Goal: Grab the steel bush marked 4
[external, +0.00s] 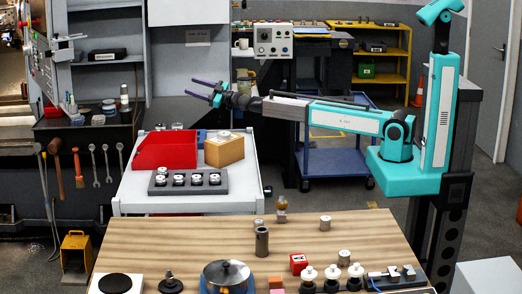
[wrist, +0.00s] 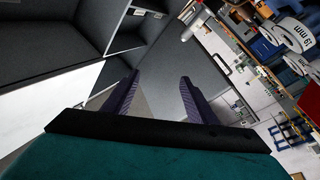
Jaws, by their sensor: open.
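Several steel bushes sit in a dark grey holder (external: 218,188) on the white cart; their marks are too small to read. Another steel bush (external: 224,135) is on a wooden block, and a few small metal cylinders (external: 325,222) stand on the wooden table. I cannot tell which one is marked 4. My gripper (external: 190,88) is open and empty, held high above the back of the cart and pointing left.
A red bin (external: 165,151) and the wooden block (external: 226,152) stand behind the holder on the cart. The wooden table (external: 150,235) in front carries a pot (external: 227,274), a dark cylinder (external: 262,242) and white-topped parts. Grey cabinets stand behind the gripper.

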